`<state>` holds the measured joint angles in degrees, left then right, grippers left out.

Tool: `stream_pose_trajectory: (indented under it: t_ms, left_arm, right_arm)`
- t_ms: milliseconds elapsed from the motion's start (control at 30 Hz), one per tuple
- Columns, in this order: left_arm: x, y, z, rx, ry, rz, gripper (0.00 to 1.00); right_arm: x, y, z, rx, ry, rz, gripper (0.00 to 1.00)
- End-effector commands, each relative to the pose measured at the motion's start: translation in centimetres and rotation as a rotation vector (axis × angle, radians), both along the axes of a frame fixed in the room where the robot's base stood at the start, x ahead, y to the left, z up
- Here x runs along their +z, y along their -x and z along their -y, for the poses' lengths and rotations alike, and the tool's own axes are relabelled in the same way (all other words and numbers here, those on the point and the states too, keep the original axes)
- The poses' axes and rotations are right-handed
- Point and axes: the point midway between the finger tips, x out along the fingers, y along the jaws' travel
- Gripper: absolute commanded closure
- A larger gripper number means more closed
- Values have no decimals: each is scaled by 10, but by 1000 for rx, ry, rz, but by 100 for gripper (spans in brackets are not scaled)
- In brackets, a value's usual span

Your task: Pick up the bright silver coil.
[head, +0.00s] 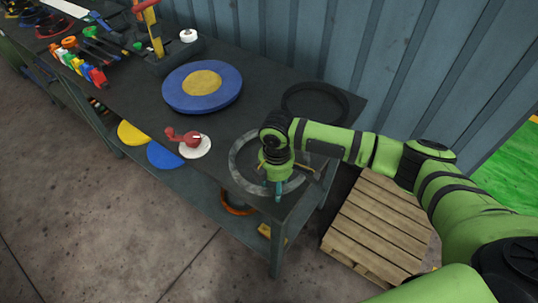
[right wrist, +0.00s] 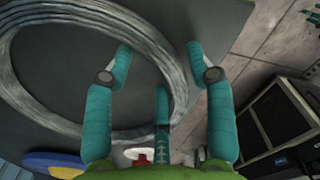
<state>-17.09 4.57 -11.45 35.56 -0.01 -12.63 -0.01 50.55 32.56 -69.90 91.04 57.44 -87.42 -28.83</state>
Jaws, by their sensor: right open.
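The bright silver coil (head: 237,158) lies flat near the front right corner of the dark workbench. It is a wide ring of many thin strands and also fills the upper left of the right wrist view (right wrist: 160,52). My right gripper (head: 278,188) points down over the coil's right side and hides part of it. Its teal fingers are spread apart (right wrist: 160,66), with the coil's band running between them. No grip on the coil shows, and I cannot tell how far the fingertips are above the bench. My left gripper is out of view.
A black ring (head: 342,92) lies behind the coil. A blue disc with a yellow centre (head: 177,91) and a red-handled white disc (head: 197,150) lie to its left. A wooden pallet (head: 375,228) stands on the floor at right. A corrugated wall (head: 310,45) is behind the bench.

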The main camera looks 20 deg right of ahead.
Motion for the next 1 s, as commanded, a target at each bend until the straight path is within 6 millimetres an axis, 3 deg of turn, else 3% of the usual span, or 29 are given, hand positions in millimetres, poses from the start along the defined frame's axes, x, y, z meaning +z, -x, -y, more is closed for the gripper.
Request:
stream_pose_trajectory:
  t_ms: [233, 267, 300, 400, 833, 1000]
  left_arm:
    - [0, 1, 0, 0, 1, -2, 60]
    - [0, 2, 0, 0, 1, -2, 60]
    - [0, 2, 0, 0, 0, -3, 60]
    - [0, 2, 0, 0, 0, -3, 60]
    - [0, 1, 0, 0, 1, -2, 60]
    - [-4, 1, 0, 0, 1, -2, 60]
  right_arm:
    - [-3, 0, 0, 1, -1, 0, 45]
    - [-3, 0, 0, 1, -1, 0, 49]
    - [-3, 0, 0, 1, -1, 0, 65]
    - [-3, 0, 0, 1, -1, 0, 100]
    - [1, -2, -1, 1, -4, 7, 100]
    - [10, -3, -1, 0, -5, 8, 100]
